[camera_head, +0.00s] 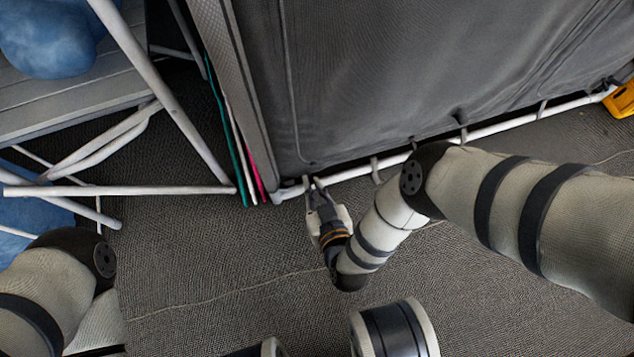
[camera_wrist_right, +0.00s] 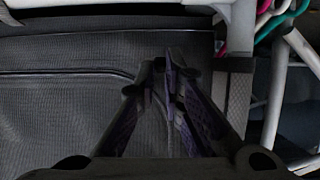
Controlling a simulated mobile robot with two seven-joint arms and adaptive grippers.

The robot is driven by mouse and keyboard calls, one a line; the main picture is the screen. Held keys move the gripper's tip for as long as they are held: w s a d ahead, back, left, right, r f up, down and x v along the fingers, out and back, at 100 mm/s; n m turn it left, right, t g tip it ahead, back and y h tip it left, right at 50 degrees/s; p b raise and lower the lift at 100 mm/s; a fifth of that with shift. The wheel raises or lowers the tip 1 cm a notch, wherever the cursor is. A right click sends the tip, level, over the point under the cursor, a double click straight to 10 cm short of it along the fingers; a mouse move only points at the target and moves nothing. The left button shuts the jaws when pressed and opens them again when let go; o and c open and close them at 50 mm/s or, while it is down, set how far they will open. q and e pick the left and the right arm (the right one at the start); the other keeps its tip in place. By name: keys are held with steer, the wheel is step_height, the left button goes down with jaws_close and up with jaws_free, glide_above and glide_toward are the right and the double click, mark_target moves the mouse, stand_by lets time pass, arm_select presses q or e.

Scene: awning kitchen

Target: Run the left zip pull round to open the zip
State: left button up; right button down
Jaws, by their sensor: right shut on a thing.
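The dark grey fabric front (camera_head: 400,80) of the unit fills the upper middle of the head view. Its zip line (camera_head: 287,75) runs down near the left edge and curves at the bottom left corner. In the right wrist view the zip (camera_wrist_right: 70,73) crosses the fabric and bends at the fingertips. My right gripper (camera_head: 313,184) is at that bottom left corner, its fingers (camera_wrist_right: 162,72) close together on the zip. The left zip pull is hidden between the fingertips. My left arm shows at the lower left, but its gripper is out of view.
A white tube frame (camera_head: 490,127) runs along the unit's bottom. A slatted shelf stand (camera_head: 80,98) with white legs and blue bags (camera_head: 48,35) stands at left. Teal, white and pink edges (camera_head: 258,170) lie beside the unit. A yellow object (camera_head: 621,99) is at far right. Carpet (camera_head: 220,270) is clear in front.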

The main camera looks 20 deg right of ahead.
steer(key=shift+s+a, duration=0.15)
steer(key=shift+a, duration=0.8)
steer(key=c, duration=1.7)
jaws_free()
steer(key=shift+a, duration=0.15)
step_height(320, 180, up, 10)
